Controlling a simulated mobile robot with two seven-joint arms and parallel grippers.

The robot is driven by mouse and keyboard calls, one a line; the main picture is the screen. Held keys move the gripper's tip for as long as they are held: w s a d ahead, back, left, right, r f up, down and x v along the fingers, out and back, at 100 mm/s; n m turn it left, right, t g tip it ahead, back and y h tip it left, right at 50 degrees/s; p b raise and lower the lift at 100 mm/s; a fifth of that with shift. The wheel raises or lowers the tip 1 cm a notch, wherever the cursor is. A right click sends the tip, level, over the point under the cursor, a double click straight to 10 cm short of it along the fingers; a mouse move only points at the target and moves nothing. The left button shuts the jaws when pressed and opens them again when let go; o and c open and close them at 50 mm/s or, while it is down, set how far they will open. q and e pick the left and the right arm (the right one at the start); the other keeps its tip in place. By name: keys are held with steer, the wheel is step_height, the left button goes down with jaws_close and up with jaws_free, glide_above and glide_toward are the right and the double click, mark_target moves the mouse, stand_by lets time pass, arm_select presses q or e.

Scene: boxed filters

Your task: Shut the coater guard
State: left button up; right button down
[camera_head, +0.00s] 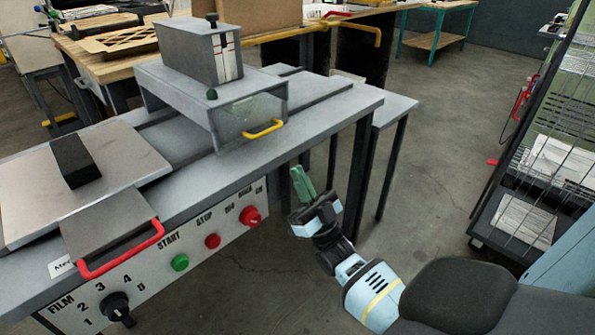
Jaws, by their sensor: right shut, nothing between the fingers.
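The coater is a grey table-like machine (340,103) with a control panel on its front. A grey housing on it has a see-through front panel (250,112) with a yellow handle (263,130). A grey plate with a red handle (121,250) lies at the front left edge. Which of these is the guard I cannot tell. My right gripper (300,182) is shut and empty, with green fingers pointing up. It is in front of the machine's edge, right of and below the yellow handle, apart from it. My left gripper is out of view.
The panel holds a green start button (180,262), red stop button (212,241), red knob (250,216) and black film dial (116,304). A wire rack (530,190) with papers stands at right. Bare floor (430,130) lies between machine and rack.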

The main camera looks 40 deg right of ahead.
mark_target(262, 119)
steer(key=s+r+g+p, duration=0.45)
steer(key=s+p, duration=0.25)
steer(key=p, duration=0.3)
arm_select(q)
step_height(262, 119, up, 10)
steer(key=p, duration=0.1)
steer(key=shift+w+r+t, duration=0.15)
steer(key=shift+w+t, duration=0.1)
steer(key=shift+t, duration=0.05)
arm_select(e)
steer(key=w+r, duration=0.2)
steer(key=w, duration=1)
steer(key=shift+a+r+h, duration=0.25)
steer(key=shift+r+h, duration=0.05)
steer(key=shift+r, duration=0.05)
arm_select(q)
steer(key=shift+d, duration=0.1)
arm_select(e)
steer(key=shift+w+g, duration=0.1)
steer(key=shift+g, duration=0.15)
arm_select(q)
steer(key=shift+p, duration=0.3)
